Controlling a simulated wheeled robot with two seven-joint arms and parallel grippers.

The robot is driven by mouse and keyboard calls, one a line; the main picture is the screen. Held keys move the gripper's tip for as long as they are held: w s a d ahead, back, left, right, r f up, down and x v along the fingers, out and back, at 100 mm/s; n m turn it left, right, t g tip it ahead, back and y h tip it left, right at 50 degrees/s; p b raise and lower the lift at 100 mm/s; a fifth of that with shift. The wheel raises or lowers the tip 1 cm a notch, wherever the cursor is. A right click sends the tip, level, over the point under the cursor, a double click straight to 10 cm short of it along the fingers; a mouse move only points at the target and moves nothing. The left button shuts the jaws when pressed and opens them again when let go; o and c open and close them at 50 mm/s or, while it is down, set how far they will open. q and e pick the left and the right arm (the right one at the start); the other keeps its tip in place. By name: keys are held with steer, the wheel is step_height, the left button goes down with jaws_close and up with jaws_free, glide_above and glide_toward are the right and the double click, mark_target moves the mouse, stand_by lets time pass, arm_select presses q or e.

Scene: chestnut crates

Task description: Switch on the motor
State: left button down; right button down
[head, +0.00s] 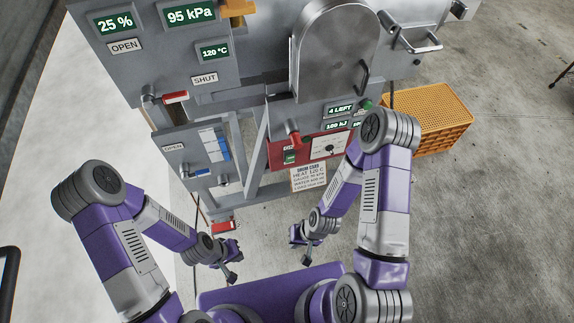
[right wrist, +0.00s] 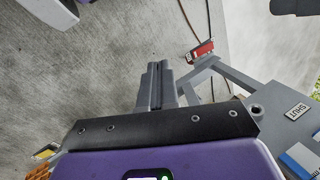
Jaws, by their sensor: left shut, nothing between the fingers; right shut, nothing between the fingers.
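A red control panel (head: 275,155) is on the front of the grey machine (head: 280,112) in the head view. It bears a small green button or switch (head: 290,157) and a white dial plate (head: 328,148). A red-ended handle (head: 293,136) sticks out at its upper left. Which part is the motor switch is too small to read. My right gripper (head: 304,257) is shut and empty, below and apart from the panel; its closed fingers (right wrist: 157,68) show in the right wrist view. My left gripper (head: 229,276) is shut and empty, low at the left, away from the panel.
A paper card (head: 309,178) hangs below the panel. A red-handled lever (head: 175,97) sticks out at left, and a red part (head: 222,226) sits low on the frame. An orange crate (head: 428,122) stands at right. Concrete floor (head: 480,220) is clear at right.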

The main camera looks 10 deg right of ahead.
steer(key=w+a+f+m+t+y, duration=0.1)
steer(key=w+f+m+t, duration=0.2)
steer(key=w+m+t, duration=0.8)
steer(key=w+d+r+m+t+h, duration=0.1)
steer(key=d+r+m+t+h, duration=0.1)
steer(key=m, duration=0.9)
steer(key=w+d+r+m+t+h, duration=0.2)
steer(key=d+m, duration=0.3)
steer(key=m, duration=0.6)
steer(key=shift+w+r+t+h+b, duration=0.2)
steer(key=shift+r+t+h+b, duration=0.1)
steer(key=shift+t, duration=0.1)
steer(key=shift+w+d, duration=0.1)
